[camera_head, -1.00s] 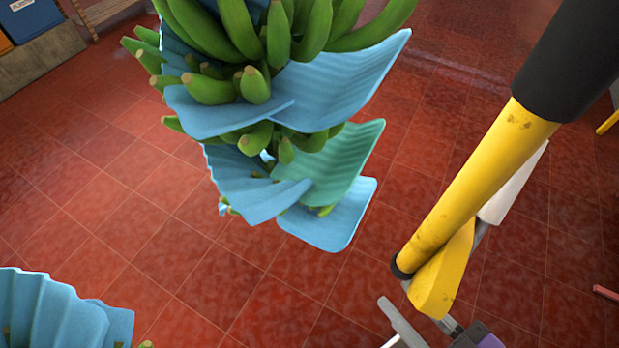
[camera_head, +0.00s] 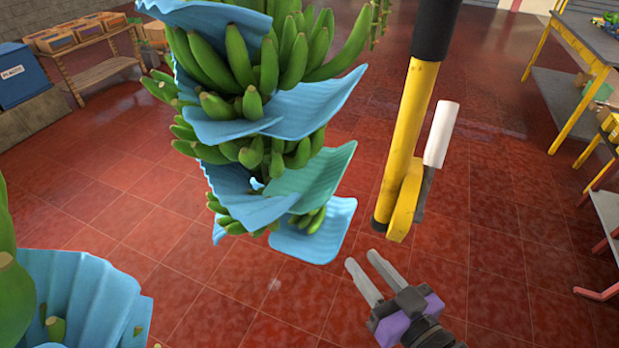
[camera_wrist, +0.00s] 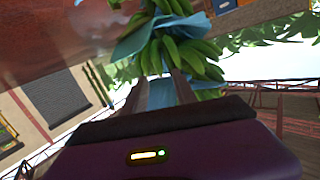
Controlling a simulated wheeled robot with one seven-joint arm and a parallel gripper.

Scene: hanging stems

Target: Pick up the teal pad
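The teal pad (camera_head: 314,174) is a curved, ribbed, greenish sheet low on the hanging banana stem, at the right side of the bunch. A light blue pad (camera_head: 325,232) hangs just below it, and larger blue pads sit above and to the left. My gripper (camera_head: 362,261) is below and to the right of the teal pad in the head view, apart from it. Its two fingers are spread with nothing held. In the wrist view my gripper (camera_wrist: 156,84) also shows spread fingers, with blue pad and green bananas beyond; I cannot make out the teal pad there.
A yellow pole (camera_head: 408,140) with a black sleeve and a white-handled part hangs right of the stem, close to my gripper. Another blue-padded bunch (camera_head: 85,290) is at the lower left. A table (camera_head: 590,50) stands at the right, a blue bin (camera_head: 22,75) at the left.

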